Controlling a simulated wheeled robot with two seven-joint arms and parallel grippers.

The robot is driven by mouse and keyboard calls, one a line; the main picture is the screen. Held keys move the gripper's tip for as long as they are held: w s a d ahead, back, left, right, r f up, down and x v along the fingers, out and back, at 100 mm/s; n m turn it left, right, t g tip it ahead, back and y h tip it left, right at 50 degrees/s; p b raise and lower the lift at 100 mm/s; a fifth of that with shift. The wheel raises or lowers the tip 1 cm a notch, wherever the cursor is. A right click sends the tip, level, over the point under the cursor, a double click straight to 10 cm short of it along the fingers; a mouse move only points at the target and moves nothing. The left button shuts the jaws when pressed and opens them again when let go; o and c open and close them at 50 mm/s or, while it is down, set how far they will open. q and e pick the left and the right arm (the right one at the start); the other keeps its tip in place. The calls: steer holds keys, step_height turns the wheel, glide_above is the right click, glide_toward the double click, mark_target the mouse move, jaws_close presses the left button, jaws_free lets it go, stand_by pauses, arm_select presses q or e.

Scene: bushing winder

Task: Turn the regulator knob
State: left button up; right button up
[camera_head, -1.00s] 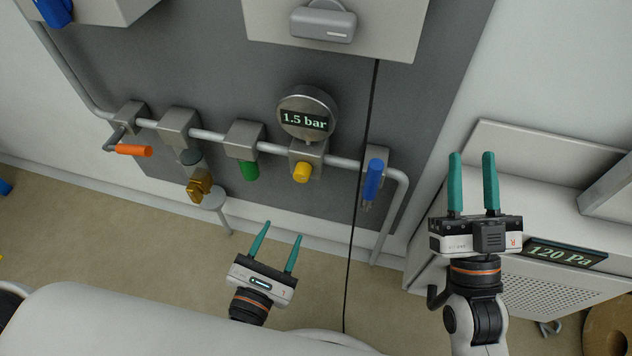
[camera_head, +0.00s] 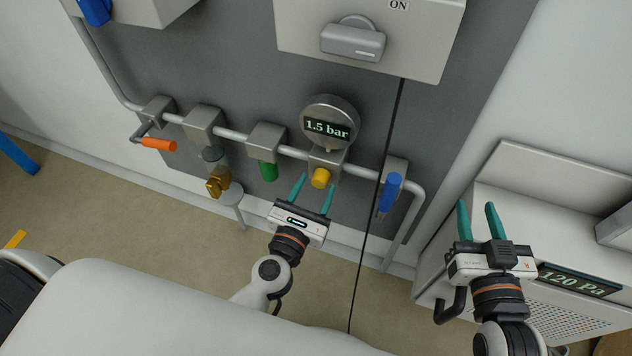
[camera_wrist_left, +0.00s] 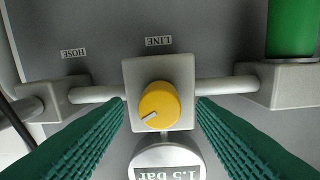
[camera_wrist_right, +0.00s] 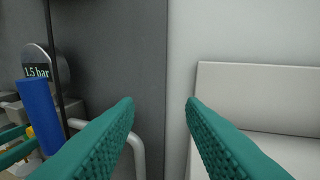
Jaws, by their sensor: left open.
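A yellow knob (camera_head: 320,178) sits on a grey block of the pipe line, below a round gauge (camera_head: 328,117) reading 1.5 bar. In the left wrist view the yellow knob (camera_wrist_left: 160,105) has a white pointer mark and lies between my two finger lines, with a gap to each side. My left gripper (camera_head: 317,182) is open and empty, its fingertips close to the knob. No contact shows. My right gripper (camera_head: 476,206) is open and empty, to the right of the panel, in front of the white cabinet.
A green part (camera_head: 268,170), a filter bowl (camera_head: 216,172) and an orange lever (camera_head: 159,144) hang to the left on the pipe. A blue handle (camera_head: 390,190) and a dangling black cable (camera_head: 376,205) are to the right. A cabinet display (camera_head: 580,281) reads 120 Pa.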

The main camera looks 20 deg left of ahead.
arm_select(q)
steer(key=shift+w, duration=0.5)
arm_select(e)
steer(key=shift+s+d+f+g, duration=0.1)
steer(key=shift+s+f+g, duration=0.05)
steer(key=shift+f+g, duration=0.3)
